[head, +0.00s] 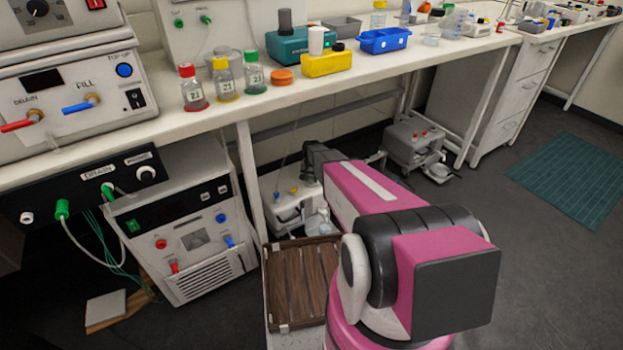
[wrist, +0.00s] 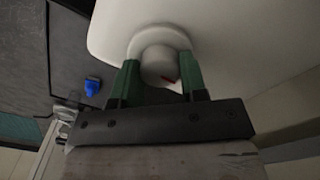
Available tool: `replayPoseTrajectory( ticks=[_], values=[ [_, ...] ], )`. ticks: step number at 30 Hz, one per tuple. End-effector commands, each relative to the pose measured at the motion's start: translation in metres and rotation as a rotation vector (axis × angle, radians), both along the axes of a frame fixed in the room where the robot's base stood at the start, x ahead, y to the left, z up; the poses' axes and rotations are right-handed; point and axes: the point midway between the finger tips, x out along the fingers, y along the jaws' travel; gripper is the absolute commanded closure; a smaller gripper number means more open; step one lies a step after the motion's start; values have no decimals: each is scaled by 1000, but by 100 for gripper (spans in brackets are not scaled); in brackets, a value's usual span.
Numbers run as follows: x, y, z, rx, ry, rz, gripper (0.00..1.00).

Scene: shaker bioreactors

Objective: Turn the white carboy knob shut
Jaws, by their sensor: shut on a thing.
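In the wrist view the white knob (wrist: 158,60) stands out from a smooth white body (wrist: 235,35), which I take to be the carboy. A small red mark shows at the knob's lower right. My gripper (wrist: 160,75) has one green finger on each side of the knob and is shut on it. In the head view my arm reaches under the bench, and the gripper and knob are hidden there. Which way the knob is turned cannot be read clearly.
A small blue part (wrist: 92,86) lies left of the knob. The bench (head: 400,68) runs above my arm, with bottles and trays on it. A grey control box (head: 185,225) and white equipment (head: 290,208) stand underneath. A brown slatted crate (head: 300,285) is near.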

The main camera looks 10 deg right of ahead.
Motion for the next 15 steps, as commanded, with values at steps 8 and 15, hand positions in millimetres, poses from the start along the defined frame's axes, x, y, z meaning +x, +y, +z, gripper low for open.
replayPoseTrajectory(
  ticks=[8, 15],
  values=[
    [0, 0, 0, 0, -1, -13, 84],
    [0, 0, 0, 1, -1, -12, 44]
  ],
)
